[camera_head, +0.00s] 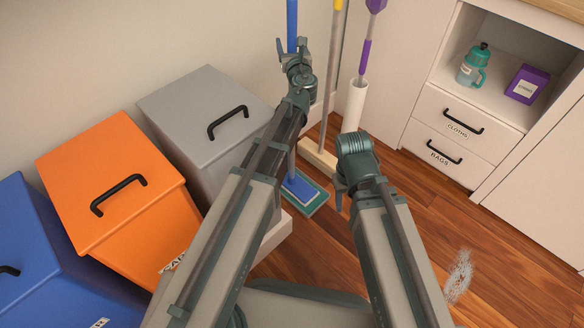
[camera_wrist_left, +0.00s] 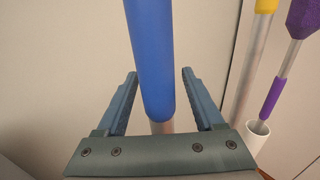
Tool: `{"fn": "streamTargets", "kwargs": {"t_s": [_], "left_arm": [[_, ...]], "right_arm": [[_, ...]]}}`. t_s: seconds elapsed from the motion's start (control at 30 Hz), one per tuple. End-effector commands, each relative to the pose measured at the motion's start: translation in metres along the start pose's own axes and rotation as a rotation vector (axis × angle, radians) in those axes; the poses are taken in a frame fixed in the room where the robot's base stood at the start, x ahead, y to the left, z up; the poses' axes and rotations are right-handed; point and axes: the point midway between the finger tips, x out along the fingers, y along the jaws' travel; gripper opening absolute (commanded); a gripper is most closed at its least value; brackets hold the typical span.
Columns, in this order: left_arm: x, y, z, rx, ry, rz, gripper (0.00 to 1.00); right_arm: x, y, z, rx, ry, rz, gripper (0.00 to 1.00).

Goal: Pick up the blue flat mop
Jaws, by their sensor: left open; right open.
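The blue flat mop stands upright by the wall, its blue handle (camera_head: 292,12) rising at the top of the head view. Its flat teal and blue head (camera_head: 305,193) rests on the wooden floor. My left gripper (camera_head: 294,46) is open at the upper handle. In the left wrist view the blue grip (camera_wrist_left: 150,60) stands between the two open fingers (camera_wrist_left: 158,76), with a gap on each side. My arm hides much of the shaft. My right gripper (camera_head: 343,192) is open and empty, low and to the right of the mop.
A yellow-handled broom (camera_head: 328,90) and a purple-handled tool in a white holder (camera_head: 355,105) stand just right of the mop. Grey (camera_head: 195,105), orange (camera_head: 95,180) and blue (camera_head: 40,260) bins line the left. A cabinet (camera_head: 455,115) stands right. The floor at lower right is open, with a grey dusty patch (camera_head: 459,275).

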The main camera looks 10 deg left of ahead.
Motion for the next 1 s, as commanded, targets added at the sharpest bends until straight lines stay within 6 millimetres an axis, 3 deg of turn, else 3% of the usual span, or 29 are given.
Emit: {"fn": "streamTargets", "kwargs": {"t_s": [0.13,0.5,1.0], "left_arm": [[-0.001,0.0003,0.0,0.0,0.0,0.0,0.66],[-0.0012,0.0003,0.0,0.0,0.0,0.0,0.0],[-0.0012,0.0003,0.0054,0.001,0.0,0.0,0.0]], "right_arm": [[0.0,0.0,0.0,0.0,0.0,0.0,0.5],[0.0,0.0,0.0,0.0,0.0,0.0,0.5],[-0.0054,0.0006,0.0004,0.001,0.0,0.0,0.5]]}}
